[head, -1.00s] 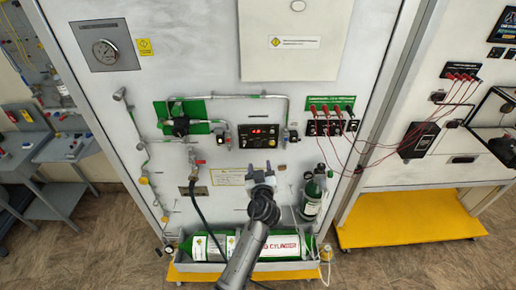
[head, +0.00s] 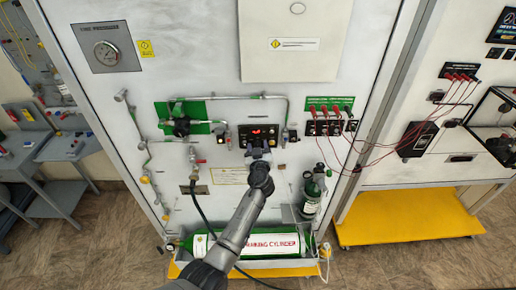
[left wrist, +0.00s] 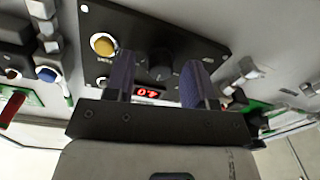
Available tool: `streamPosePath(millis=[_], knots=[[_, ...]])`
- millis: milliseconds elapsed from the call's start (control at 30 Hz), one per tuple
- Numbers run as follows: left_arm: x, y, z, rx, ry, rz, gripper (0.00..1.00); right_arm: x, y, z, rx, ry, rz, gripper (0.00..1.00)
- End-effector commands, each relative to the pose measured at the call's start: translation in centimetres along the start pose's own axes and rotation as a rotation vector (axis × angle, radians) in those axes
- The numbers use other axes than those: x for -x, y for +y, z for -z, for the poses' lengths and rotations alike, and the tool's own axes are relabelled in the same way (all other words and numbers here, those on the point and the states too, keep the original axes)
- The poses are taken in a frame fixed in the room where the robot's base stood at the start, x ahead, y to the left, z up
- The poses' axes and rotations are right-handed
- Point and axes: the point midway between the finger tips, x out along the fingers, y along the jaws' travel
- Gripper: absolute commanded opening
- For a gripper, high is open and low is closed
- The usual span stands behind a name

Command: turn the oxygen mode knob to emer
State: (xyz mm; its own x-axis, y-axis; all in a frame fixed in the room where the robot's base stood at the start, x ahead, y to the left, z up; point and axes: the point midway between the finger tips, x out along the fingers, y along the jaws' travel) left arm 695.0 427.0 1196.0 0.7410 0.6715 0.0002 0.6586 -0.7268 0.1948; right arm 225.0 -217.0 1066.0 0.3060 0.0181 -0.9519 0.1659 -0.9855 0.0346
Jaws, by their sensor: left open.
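The black control panel (head: 272,127) with a lit red display (head: 258,131) is on the upright white board in the head view. My left gripper (head: 258,152) is in front of the panel's lower edge and hides part of it. In the left wrist view, the panel (left wrist: 200,50) carries a dark round knob (left wrist: 160,62). My left gripper (left wrist: 158,78) is open, with one finger on each side of the knob in the picture. I cannot tell whether the fingers touch it. The knob's markings are too blurred to read. My right gripper is not in view.
A yellow button (left wrist: 103,43) and the red display (left wrist: 146,93) are close to the fingers. Pipes and a green valve plate (head: 200,110) are left of the panel. Red-wired sockets (head: 322,127) are at right. A green-and-white cylinder (head: 285,244) lies below.

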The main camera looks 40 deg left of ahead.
Motion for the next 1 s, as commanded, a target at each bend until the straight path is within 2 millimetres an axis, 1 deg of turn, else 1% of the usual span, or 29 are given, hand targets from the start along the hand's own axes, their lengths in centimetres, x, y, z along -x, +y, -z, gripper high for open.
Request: streamPosePath(millis=[100, 600, 633, 833, 1000], knots=[[0.0, 0.0, 0.0, 0.000, 0.000, 0.000, 0.50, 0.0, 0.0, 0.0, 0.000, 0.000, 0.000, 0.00], [0.0, 0.0, 0.0, -0.001, 0.000, 0.000, 0.02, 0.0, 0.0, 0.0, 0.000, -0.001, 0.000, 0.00], [0.0, 0.0, 0.0, -0.001, 0.000, 0.000, 0.01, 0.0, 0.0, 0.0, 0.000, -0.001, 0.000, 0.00], [0.0, 0.0, -0.1, -0.020, 0.001, 0.000, 0.01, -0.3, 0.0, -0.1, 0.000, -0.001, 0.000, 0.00], [0.0, -0.1, -0.3, -0.095, 0.004, -0.001, 0.01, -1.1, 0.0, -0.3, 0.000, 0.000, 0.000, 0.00]])
